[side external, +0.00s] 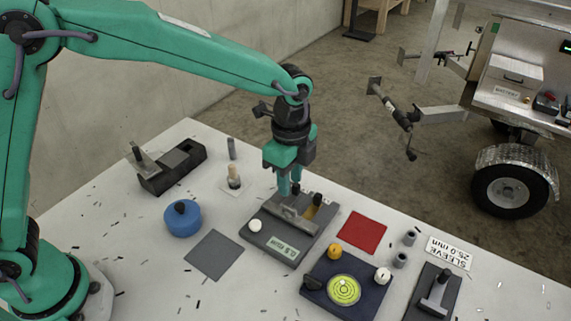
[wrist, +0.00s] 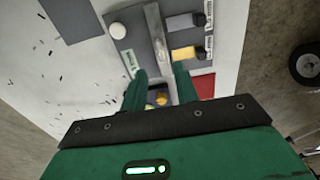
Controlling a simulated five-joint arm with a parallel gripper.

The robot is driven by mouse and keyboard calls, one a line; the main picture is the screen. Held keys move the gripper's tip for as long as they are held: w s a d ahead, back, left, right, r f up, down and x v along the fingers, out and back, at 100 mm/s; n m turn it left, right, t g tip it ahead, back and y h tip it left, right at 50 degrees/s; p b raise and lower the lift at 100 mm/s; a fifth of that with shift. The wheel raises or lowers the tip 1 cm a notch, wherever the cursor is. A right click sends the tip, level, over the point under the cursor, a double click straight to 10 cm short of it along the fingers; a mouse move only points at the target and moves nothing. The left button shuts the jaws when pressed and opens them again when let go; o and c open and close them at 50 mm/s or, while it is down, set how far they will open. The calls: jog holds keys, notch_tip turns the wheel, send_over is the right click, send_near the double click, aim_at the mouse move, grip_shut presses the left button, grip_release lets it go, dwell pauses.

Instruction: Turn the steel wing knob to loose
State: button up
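A long steel bar (side external: 292,212) lies across a grey plate (side external: 262,243). It also shows in the wrist view (wrist: 153,27), running up the picture. It may be the steel wing knob, but I cannot tell for sure. My gripper (side external: 291,193) points down over this plate, near the bar. In the wrist view its fingers (wrist: 160,88) are apart, with nothing clearly held between them. The bar's end lies just beyond the fingertips, and I cannot tell whether they touch it. Small labels (wrist: 208,45) beside the plate's two sliding pieces are unreadable.
A white button (side external: 254,225) sits on the plate. To the right is a dark blue plate (side external: 372,300) with a bubble level (side external: 343,289) and an orange knob (side external: 334,250). A red square (side external: 362,232), grey mat (side external: 214,255) and blue round piece (side external: 184,224) lie nearby.

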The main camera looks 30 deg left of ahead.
aim_at(289, 207)
jog(key=shift+f, duration=3.9)
jog(key=shift+c, duration=0.2)
grip_shut()
